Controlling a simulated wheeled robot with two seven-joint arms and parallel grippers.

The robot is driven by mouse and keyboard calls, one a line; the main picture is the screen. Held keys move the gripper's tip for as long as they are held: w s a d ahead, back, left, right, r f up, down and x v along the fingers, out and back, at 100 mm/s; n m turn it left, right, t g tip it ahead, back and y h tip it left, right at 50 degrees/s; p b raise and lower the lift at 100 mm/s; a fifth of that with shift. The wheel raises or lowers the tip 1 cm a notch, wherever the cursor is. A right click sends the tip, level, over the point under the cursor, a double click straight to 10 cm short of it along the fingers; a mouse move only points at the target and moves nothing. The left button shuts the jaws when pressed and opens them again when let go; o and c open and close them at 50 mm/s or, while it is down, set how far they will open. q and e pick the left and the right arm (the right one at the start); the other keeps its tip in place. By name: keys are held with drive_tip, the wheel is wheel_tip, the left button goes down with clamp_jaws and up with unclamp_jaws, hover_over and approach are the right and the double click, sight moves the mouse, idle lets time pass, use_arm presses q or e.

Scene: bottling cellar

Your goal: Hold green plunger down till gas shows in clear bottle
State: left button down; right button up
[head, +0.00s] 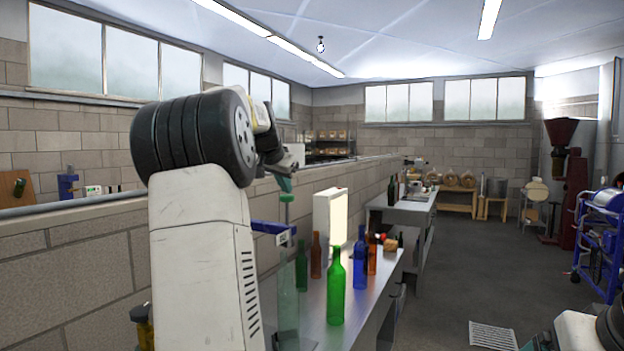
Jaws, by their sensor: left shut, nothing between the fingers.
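The green plunger (287,198) is a small green cap on a thin green stem, standing upright above a blue bracket (268,227) with a small label. Below it is the tall clear bottle (288,310), faintly green-tinted and partly behind my left arm at its left side. No gas can be made out in it at this size. My left gripper (286,184) is shut and empty, with its fingertips pointing down just above the plunger's cap. I cannot tell whether they touch it. My right gripper is out of view; only part of my right arm shows at the lower right.
Green (335,287), blue (360,262) and brown (316,256) bottles stand on the metal bench (345,315) right of the clear bottle. A lit white panel (330,220) stands behind them. A block wall (90,280) runs along the left. The floor (470,275) is open to the right.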

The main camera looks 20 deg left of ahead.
sight(287, 216)
use_arm(q)
wheel_tip(287, 216, down, 7)
drive_tip(key=shift+r, duration=0.2)
drive_tip(key=shift+s+f, duration=0.15)
drive_tip(key=shift+f, duration=0.4)
drive_tip(key=shift+s+a+f, duration=0.1)
idle(0.7)
drive_tip(key=s+d+r, duration=0.2)
drive_tip(key=s+r, duration=0.4)
drive_tip(key=r, duration=0.6)
drive_tip(key=shift+s+r, duration=0.35)
drive_tip(key=shift+s, duration=0.05)
